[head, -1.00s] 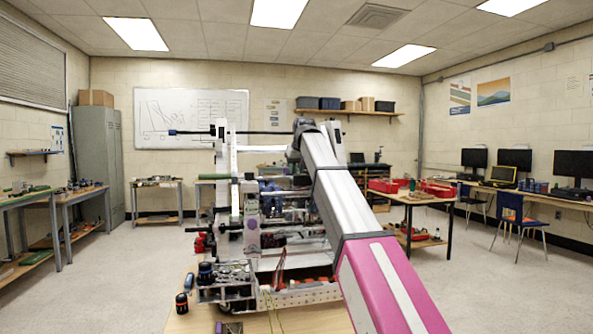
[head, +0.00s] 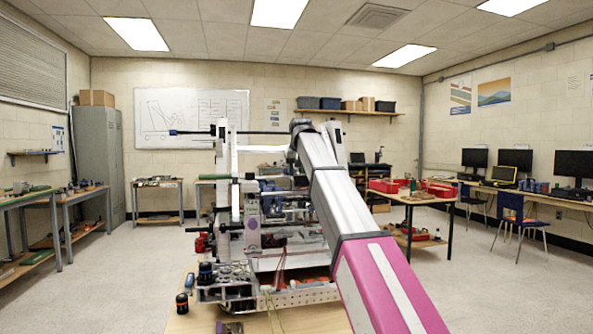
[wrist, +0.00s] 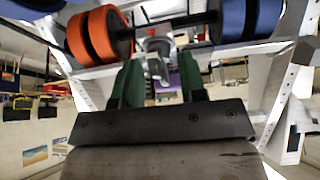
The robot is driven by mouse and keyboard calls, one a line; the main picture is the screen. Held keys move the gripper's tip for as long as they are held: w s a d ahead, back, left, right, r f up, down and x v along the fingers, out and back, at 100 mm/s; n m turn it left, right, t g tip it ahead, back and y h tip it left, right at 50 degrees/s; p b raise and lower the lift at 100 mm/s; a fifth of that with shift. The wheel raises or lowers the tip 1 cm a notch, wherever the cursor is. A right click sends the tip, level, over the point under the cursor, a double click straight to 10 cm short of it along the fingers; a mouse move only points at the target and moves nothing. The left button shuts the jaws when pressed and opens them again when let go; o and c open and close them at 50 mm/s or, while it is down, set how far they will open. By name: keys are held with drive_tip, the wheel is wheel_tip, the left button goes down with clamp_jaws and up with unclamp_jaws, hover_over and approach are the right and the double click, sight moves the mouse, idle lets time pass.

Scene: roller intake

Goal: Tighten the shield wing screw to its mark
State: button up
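In the wrist view, a small light-grey metal piece (wrist: 156,66), which looks like the wing screw, hangs below a dark roller bar. My gripper (wrist: 158,72) has two dark green fingers, one on each side of this piece. The fingers stand apart, with gaps showing between them and the piece, so it looks open around the screw. I cannot make out a mark or clearly tell the shield. In the head view, the intake machine (head: 255,262) stands on a wooden-topped bench. My arm crosses in front of it, and my gripper is hidden there.
An orange wheel (wrist: 98,34) and a blue wheel (wrist: 232,18) sit on the roller bar close to either side of my fingers. White perforated rails (wrist: 283,85) flank the right side.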

drive_tip(key=v, duration=0.7)
idle(0.4)
